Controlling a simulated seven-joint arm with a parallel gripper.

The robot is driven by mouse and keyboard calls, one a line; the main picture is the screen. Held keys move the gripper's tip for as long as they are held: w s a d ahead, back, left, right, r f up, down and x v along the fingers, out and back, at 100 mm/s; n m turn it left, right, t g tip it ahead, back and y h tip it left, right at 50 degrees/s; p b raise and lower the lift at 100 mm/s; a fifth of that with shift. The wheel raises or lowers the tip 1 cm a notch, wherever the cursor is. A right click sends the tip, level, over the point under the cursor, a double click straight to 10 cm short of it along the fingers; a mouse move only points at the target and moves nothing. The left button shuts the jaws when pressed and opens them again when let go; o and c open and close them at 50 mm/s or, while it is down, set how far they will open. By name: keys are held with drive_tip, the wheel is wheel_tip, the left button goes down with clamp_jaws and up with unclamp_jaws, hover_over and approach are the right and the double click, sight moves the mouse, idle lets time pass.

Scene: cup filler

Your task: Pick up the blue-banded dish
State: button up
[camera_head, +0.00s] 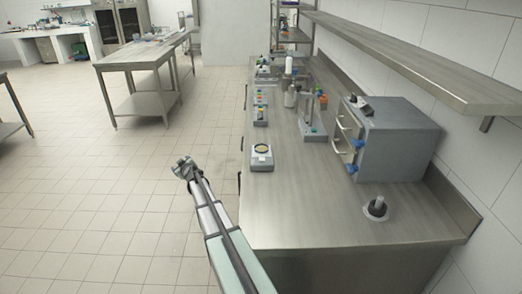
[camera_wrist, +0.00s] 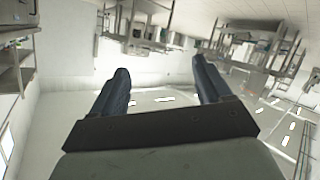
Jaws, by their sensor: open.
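My gripper (camera_head: 184,167) is held out over the floor, left of the steel counter (camera_head: 290,215) and apart from it. In the wrist view my gripper (camera_wrist: 161,66) shows two dark fingers spread apart with nothing between them. I cannot make out a blue-banded dish for certain in either view.
A grey box-shaped oven (camera_head: 398,138) with blue parts stands at the right, under a long wall shelf (camera_head: 420,55). A dark knob-like object (camera_head: 377,207) stands at the front right. A stand (camera_head: 313,118) and bottles are further back. The counter's front left is bare.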

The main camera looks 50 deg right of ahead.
drive_tip(key=s+d+r+m+h, duration=0.1)
drive_tip(key=s+d+r+m, duration=0.2)
drive_tip(key=s+d+r, duration=0.85)
drive_tip(key=s+d+r+m+h, duration=0.1)
drive_tip(key=s+d+r+m, duration=0.2)
drive_tip(key=s+d+r, duration=0.85)
drive_tip(key=s+d+g+y, duration=0.1)
drive_tip(key=s+d+y, duration=0.1)
drive_tip(key=s+d, duration=0.5)
drive_tip(key=n+y, duration=0.6)
approach(263, 147)
drive_tip(key=w, duration=0.1)
drive_tip(key=f, duration=0.1)
drive_tip(key=w, duration=0.1)
drive_tip(key=shift+w+a+f+t, duration=0.25)
drive_tip(key=shift+w+f+t, duration=0.05)
drive_tip(key=shift+w+f, duration=0.05)
drive_tip(key=shift+x, duration=2.75)
drive_tip(key=shift+a, duration=0.15)
drive_tip(key=shift+c, duration=0.3)
